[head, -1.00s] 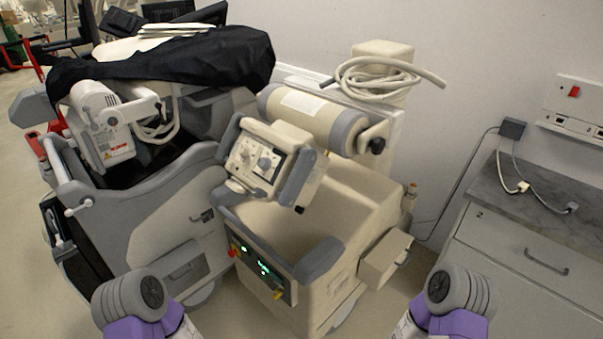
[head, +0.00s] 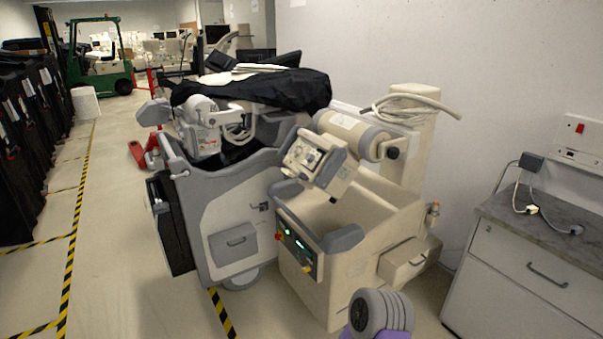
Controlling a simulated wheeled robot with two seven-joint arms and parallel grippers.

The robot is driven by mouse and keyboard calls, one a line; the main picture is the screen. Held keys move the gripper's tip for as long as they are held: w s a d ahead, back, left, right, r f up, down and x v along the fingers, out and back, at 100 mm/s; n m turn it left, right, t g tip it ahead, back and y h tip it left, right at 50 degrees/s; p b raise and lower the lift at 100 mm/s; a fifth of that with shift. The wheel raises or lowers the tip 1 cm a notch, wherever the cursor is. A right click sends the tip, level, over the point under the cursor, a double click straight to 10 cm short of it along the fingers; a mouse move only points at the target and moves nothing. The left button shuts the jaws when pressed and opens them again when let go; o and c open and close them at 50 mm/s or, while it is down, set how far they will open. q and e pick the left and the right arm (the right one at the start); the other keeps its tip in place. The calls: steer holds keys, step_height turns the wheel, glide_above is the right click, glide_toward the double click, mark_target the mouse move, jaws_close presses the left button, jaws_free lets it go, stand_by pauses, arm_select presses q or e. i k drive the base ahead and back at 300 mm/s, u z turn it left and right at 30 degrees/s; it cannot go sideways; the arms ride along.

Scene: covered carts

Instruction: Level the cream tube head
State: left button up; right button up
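The cream tube head (head: 315,162) is a boxy unit with a knobbed control face and grey side handles. It is tilted, its face sloping down to the right, on the cream cart (head: 350,250) in the middle of the head view. A cream cylinder with grey end bands (head: 345,133) lies just behind it. Part of my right arm shows at the bottom, in front of the cart and well apart from the tube head. Neither gripper shows.
A grey cart (head: 225,205) with a black cover (head: 255,92) stands close on the left. A grey-topped cabinet (head: 530,270) stands at right by the wall. Open floor with striped tape lies left; a green forklift (head: 100,65) is far back.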

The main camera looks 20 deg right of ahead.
mark_target(338, 141)
steer(key=u, duration=0.5)
steer(key=i, duration=0.9)
steer(key=z, duration=0.4)
steer(key=i, duration=0.85)
steer(key=z, duration=0.9)
